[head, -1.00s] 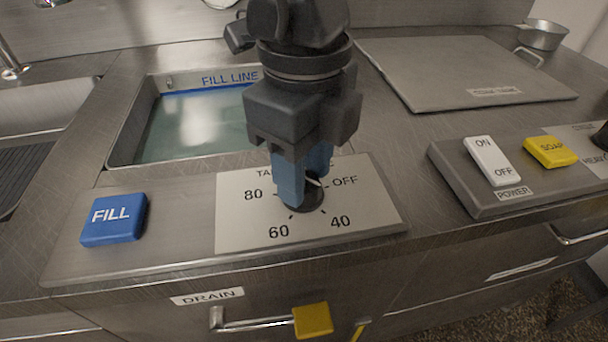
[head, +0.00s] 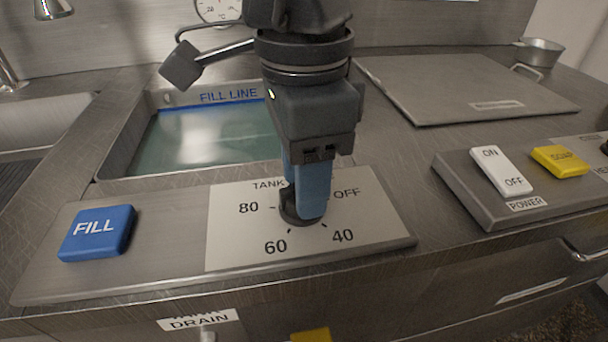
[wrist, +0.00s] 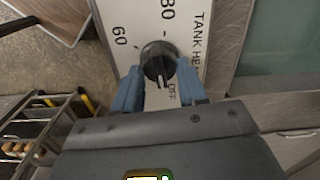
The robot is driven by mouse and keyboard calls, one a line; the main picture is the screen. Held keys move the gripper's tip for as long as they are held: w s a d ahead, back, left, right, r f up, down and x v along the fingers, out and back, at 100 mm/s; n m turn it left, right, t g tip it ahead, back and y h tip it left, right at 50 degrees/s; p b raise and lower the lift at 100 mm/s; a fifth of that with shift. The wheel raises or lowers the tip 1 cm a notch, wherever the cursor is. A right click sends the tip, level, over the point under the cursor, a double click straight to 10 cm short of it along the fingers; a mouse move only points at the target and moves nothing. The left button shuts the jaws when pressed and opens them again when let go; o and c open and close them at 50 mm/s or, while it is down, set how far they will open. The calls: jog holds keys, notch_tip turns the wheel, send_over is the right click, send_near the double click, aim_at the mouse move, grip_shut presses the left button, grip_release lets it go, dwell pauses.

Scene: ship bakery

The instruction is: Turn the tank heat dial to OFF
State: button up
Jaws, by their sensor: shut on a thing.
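The tank heat dial (head: 300,215) is a round black knob on a pale panel marked OFF, 40, 60 and 80. My gripper (head: 304,198) points down over it, with its blue fingers shut on the knob. In the wrist view the fingers (wrist: 160,90) sit on either side of the dial (wrist: 157,60). A white line on the knob faces toward the gripper, near the OFF label. I cannot tell whether it lines up exactly with the OFF mark. In the head view the fingers hide the knob's upper part and some of the lettering.
A blue FILL button (head: 97,232) is left of the panel. A water tank (head: 205,135) lies behind. A white POWER switch (head: 500,170) and yellow SOAP button (head: 560,161) are at right. A lid (head: 460,75) covers the back right counter. A rack (wrist: 40,130) shows in the wrist view.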

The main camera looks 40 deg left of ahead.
jog(key=shift+n, duration=0.9)
jog(key=o, duration=1)
jog(key=shift+o, duration=0.2)
notch_tip(320, 180, up, 8)
jog(key=shift+f, duration=0.1)
